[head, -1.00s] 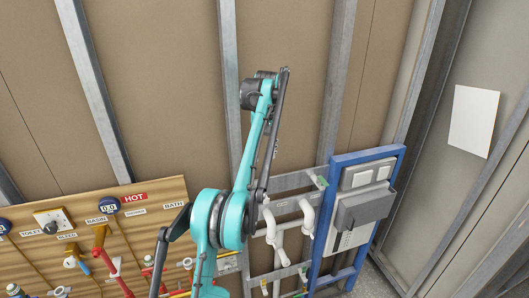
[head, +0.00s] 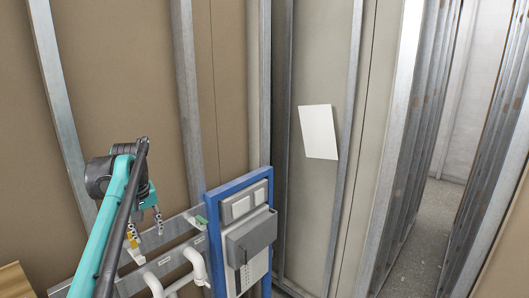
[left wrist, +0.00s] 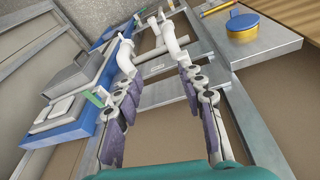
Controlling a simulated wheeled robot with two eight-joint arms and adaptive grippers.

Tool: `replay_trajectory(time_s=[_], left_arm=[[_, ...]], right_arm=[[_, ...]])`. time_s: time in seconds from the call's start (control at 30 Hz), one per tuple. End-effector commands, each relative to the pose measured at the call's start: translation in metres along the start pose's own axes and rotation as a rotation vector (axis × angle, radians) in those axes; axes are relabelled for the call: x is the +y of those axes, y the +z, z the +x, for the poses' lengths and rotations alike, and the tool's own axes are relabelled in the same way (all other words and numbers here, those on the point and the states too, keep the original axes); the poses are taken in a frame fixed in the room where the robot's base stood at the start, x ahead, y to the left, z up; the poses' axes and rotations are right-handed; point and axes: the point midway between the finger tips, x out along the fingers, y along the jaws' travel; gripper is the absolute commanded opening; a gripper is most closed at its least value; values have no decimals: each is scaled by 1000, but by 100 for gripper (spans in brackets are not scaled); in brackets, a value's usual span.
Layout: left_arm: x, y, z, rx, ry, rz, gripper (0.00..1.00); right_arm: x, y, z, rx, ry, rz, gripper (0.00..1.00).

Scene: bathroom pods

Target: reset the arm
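My left arm, teal and black, rises from the bottom left of the head view. Its gripper (head: 145,231) hangs below the dark wrist, with its two jointed fingers apart. The left wrist view shows the same gripper (left wrist: 156,82) with dark-padded fingers spread and nothing between them. White pipes (left wrist: 172,38) show beyond the fingers there; I cannot tell how far away they are. My right gripper is in neither view.
A blue frame (head: 213,210) with a grey box (head: 250,236) stands right of the gripper. Metal studs (head: 187,90) line the brown wall. A white sheet (head: 318,131) hangs on the grey wall. A passage with bare floor (head: 425,220) opens at right.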

Motion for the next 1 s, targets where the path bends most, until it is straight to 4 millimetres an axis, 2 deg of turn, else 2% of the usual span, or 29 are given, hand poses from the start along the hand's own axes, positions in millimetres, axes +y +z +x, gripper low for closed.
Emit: replay_trajectory(time_s=[0.03, 0.17, 0.37, 0.5, 0.6, 0.7, 0.8, 0.9, 1.0], left_arm=[[2, 29, 28, 22, 15, 41, 40], [5, 91, 68, 85, 53, 148, 40], [-3, 197, 151, 185, 111, 309, 40], [-16, 274, 225, 256, 148, 421, 40], [-28, 322, 277, 305, 172, 491, 40], [-37, 357, 319, 343, 189, 543, 40], [-43, 379, 346, 369, 201, 578, 40], [-47, 390, 359, 382, 206, 596, 40], [-47, 392, 361, 387, 208, 602, 40]], right_arm=[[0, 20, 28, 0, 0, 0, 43], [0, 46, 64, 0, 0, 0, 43], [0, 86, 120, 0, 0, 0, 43], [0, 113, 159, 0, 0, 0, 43], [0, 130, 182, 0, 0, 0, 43], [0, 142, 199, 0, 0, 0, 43], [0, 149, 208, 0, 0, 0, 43], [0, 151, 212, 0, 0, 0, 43], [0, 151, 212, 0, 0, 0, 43]])
